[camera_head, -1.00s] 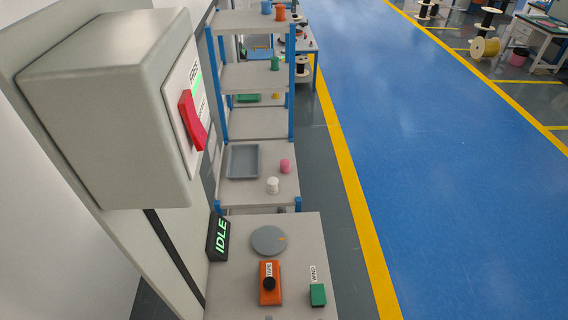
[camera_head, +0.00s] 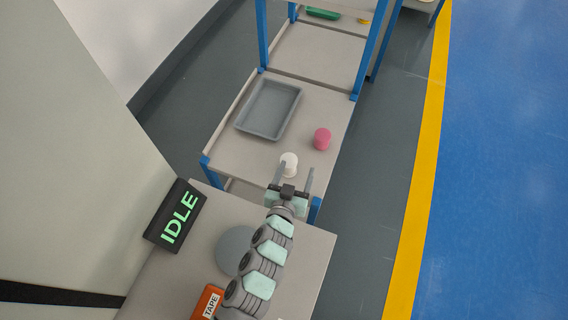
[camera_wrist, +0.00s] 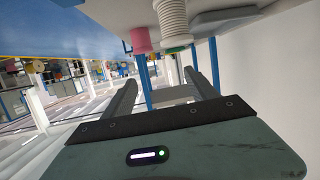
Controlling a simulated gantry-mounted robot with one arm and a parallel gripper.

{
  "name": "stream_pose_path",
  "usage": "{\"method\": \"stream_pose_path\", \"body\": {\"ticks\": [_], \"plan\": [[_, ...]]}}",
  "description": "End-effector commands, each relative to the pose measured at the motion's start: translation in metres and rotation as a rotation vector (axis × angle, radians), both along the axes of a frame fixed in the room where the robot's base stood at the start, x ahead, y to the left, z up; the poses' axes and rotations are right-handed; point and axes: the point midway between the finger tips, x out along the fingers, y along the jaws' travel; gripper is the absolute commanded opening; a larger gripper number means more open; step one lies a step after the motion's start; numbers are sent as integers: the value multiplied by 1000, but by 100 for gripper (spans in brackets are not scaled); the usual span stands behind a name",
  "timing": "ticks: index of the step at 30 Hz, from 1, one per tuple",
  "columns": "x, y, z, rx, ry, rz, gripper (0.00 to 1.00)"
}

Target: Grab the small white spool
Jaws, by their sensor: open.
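The small white spool (camera_head: 289,163) stands on the grey lower shelf in the head view, just beyond my gripper (camera_head: 294,176). My gripper's two fingers are spread apart and point toward the spool. Nothing is held between them. In the wrist view the white spool (camera_wrist: 173,20) shows its ribbed side at the top of the picture, ahead of my open gripper (camera_wrist: 165,82). The picture there is turned over, so the shelf lies above. Whether a finger touches the spool cannot be told.
A pink spool (camera_head: 322,138) stands right of the white one, and shows in the wrist view (camera_wrist: 142,40). A grey tray (camera_head: 241,126) lies behind left. Blue shelf posts (camera_head: 360,75) rise nearby. An IDLE sign (camera_head: 175,215), grey disc (camera_head: 229,250) and orange TAPE box (camera_head: 207,303) are nearer.

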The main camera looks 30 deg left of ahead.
Motion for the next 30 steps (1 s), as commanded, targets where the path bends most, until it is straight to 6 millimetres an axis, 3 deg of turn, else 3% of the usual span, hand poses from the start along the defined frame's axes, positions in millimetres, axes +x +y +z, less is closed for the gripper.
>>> {"method": "stream_pose_path", "body": {"ticks": [1, 6, 15, 23, 30], "plan": [[-5, 8, -23, 0, 41, 28, 67], [-14, 26, -48, -3, 125, 87, 67], [23, 37, -63, -4, 131, 93, 67], [37, 40, -72, -4, 134, 94, 67], [66, 42, -86, -2, 130, 90, 67]]}}
